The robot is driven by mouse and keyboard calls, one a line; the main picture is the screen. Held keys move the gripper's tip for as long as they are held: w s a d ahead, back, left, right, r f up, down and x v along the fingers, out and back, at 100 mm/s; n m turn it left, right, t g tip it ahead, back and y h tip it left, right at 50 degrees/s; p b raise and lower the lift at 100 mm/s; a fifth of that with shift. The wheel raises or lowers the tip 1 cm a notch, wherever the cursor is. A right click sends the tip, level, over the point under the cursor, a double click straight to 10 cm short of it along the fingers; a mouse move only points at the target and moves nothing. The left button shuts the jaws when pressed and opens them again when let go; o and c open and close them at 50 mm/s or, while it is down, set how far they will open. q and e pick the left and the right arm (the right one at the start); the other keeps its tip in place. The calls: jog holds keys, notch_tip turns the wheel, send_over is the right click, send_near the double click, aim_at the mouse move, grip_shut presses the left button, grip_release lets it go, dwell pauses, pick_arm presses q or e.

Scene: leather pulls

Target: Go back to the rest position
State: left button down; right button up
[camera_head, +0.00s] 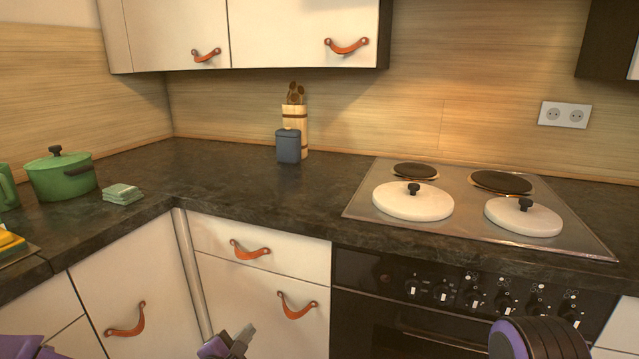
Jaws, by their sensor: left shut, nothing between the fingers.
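My left gripper (240,342) shows at the bottom of the head view, left of centre. It is shut and empty, in front of the lower cabinet below the orange leather pulls. A purple part of my left arm shows in the bottom left corner. At the bottom right, a purple and black part of my right arm shows in front of the oven. My right gripper's fingers are out of view.
The dark counter (235,190) holds a green pot (60,178), folded cloths (122,194), a blue-grey canister (288,147) and a wooden utensil holder (302,122). Two white lids (412,203) lie on the stove (455,225). The counter's middle is clear.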

pick_arm(q)
jog(key=s+f+m+g+y+p, duration=0.25)
jog(key=s+f+m+g, duration=0.25)
jog(key=s+f+m, duration=0.45)
jog(key=s+a+f+m+g+y+p, duration=0.1)
jog(key=s+a, duration=0.3)
jog(key=s, duration=0.4)
jog(key=s+a+f+m+g+y+p, duration=0.1)
jog(key=s+a+m+g+y+p, duration=0.1)
jog(key=s, duration=0.7)
jog(key=s+a+f+m+g+y+p, duration=0.1)
jog(key=s+a+m+g+p, duration=0.2)
jog(key=s+a, duration=0.3)
jog(key=shift+s+a+m+p, duration=0.25)
jog(key=shift+s+m+p, duration=0.15)
jog(key=shift+s+m, duration=0.55)
jog(key=shift+s+y, duration=0.2)
jog(key=shift+y, duration=0.05)
